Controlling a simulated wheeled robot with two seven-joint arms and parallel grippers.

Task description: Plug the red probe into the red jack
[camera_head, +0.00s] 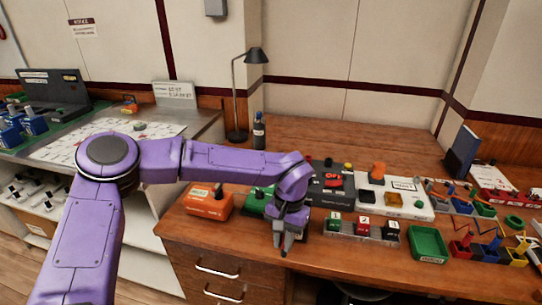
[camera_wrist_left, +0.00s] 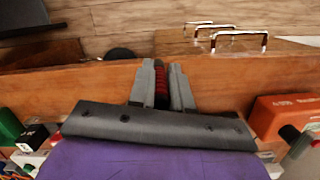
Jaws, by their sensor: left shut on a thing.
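My left gripper (camera_head: 282,240) points down near the table's front edge, left of the numbered block strip. In the left wrist view its fingers are shut on a ribbed red thing (camera_wrist_left: 161,82), which looks like the red probe. In the head view the fingers mostly hide the probe, and a small dark tip shows below them. A red block marked 2 (camera_head: 362,228) sits in the strip between a green block (camera_head: 335,224) and a black one (camera_head: 391,233). I cannot tell for sure whether it holds the red jack. My right gripper is not in view.
An orange box (camera_head: 208,203) stands left of the gripper, with a green box (camera_head: 255,203) partly hidden behind it. A black unit (camera_head: 330,188) stands behind the strip. A green tray (camera_head: 428,244) and small coloured bins lie right. The back of the table (camera_head: 320,135) is mostly clear.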

